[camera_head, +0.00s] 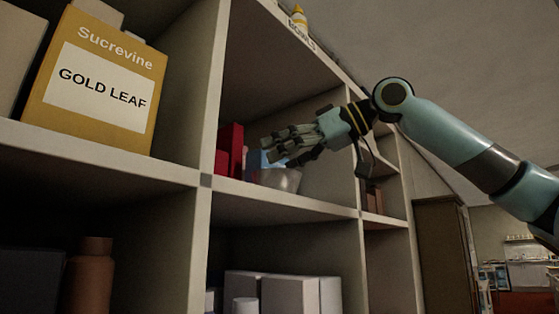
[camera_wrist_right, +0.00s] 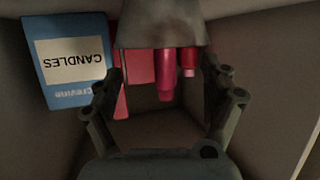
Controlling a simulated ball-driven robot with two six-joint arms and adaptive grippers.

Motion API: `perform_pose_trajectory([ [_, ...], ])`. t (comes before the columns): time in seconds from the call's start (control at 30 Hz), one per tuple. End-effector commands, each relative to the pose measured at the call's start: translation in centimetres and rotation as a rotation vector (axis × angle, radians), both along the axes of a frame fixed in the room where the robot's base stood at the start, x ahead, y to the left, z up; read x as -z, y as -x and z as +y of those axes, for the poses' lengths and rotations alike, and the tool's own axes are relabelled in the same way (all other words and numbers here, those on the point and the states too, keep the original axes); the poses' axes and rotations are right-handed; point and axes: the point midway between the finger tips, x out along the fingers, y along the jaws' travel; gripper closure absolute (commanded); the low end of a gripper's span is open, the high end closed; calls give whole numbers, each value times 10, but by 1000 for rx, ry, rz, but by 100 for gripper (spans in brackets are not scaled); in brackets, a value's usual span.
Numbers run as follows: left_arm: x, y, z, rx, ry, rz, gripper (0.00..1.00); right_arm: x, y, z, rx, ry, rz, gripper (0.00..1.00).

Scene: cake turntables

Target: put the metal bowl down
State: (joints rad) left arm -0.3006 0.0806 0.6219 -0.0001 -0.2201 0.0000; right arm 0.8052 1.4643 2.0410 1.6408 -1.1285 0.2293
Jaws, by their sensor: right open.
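The metal bowl (camera_head: 283,180) is in the middle shelf compartment and appears to rest upright on the board. My right gripper (camera_head: 284,150) is open, with its fingers reaching into the compartment just above the bowl. In the right wrist view, the bowl looks like a grey shape (camera_wrist_right: 160,32) at the top middle, beyond the open fingers of the right gripper (camera_wrist_right: 163,72). I cannot tell whether a finger touches the rim. My left gripper is not in view.
A blue candles box (camera_wrist_right: 72,88) and red items (camera_head: 229,150) stand in the same compartment. An upright divider (camera_head: 203,130) bounds it on the left. A gold leaf box (camera_head: 100,85) is in the left compartment. White boxes (camera_head: 290,290) fill the shelf below.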

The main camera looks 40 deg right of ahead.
Motion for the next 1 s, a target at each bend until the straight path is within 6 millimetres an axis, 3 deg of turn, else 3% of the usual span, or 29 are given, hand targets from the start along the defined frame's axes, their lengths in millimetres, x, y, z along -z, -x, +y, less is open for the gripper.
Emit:
perform_pose_trajectory([
  [0.03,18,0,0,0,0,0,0,4,10,-5,6,3,-5,14],
  [0.17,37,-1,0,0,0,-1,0,-7,37,-16,6,1,-10,14],
  [0.43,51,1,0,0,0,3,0,-30,83,-33,3,-3,-8,14],
  [0.63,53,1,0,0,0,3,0,-36,95,-38,2,-2,-8,14],
  [1.0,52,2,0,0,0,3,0,-37,96,-38,2,-3,-7,14],
])
